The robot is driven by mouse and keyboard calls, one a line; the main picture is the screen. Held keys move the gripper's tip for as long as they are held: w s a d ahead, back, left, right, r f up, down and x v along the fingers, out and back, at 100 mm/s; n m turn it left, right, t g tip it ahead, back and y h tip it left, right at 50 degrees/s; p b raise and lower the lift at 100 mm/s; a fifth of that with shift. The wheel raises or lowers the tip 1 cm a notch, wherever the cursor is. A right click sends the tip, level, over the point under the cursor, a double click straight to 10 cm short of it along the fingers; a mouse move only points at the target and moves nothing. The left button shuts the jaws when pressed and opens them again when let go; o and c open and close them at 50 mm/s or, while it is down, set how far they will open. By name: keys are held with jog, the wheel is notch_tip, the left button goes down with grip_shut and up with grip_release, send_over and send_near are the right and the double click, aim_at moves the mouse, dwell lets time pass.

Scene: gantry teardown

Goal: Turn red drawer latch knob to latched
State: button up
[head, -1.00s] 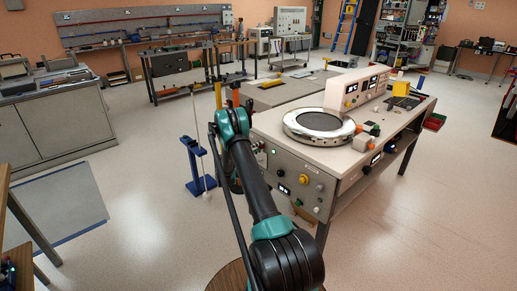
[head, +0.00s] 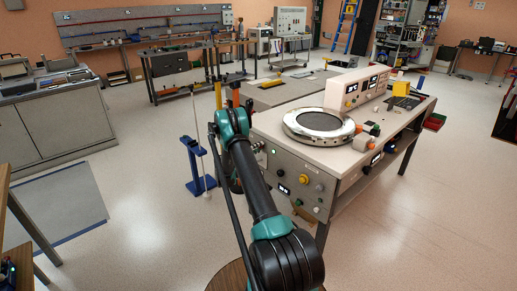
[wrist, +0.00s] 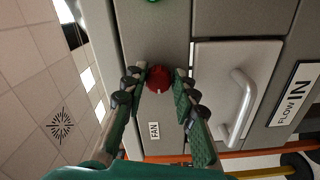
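The red knob (wrist: 159,79) is on a grey panel in the upper middle of the wrist view. It is round, with a small pale mark at its lower edge. My gripper (wrist: 160,76) has one finger on each side of it, the tips very close to its sides. I cannot tell whether the fingers press on it or stand just clear. A FAN label (wrist: 154,131) is below the knob on the panel. In the head view my arm hides the knob and my gripper.
A grey door with a pale handle (wrist: 241,105) is right of the knob, beside a FLOW IN label (wrist: 295,94). A green part (wrist: 153,1) shows at the top edge. In the head view, the bench (head: 292,151) carries a round metal plate (head: 318,127). Open floor lies in front.

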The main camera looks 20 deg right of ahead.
jog(key=o, duration=0.3)
jog(key=v, duration=1.2)
jog(key=shift+r, duration=0.1)
jog(key=shift+r, duration=0.1)
